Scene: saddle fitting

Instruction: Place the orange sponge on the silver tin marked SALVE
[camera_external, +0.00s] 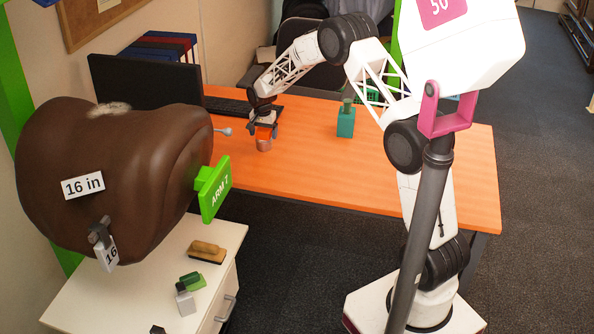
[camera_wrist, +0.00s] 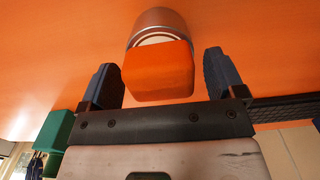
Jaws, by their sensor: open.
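The orange sponge (camera_wrist: 158,72) is a small block between the two spread fingers of my gripper (camera_wrist: 160,62) in the wrist view, with gaps on both sides. The silver tin (camera_wrist: 157,20) shows just beyond it, its pale rimmed top partly covered by the sponge. In the external view my gripper (camera_external: 263,126) points down over the desk, around the sponge (camera_external: 264,132). The sponge appears to sit on top of the tin (camera_external: 264,145). No marking on the tin is readable.
A teal bottle (camera_external: 346,122) stands to the right on the orange desk (camera_external: 430,165). A keyboard (camera_external: 228,105) and a dark monitor (camera_external: 145,82) are behind and left. A brown saddle (camera_external: 125,165) with a green sign (camera_external: 215,190) is at left front. The desk's right side is clear.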

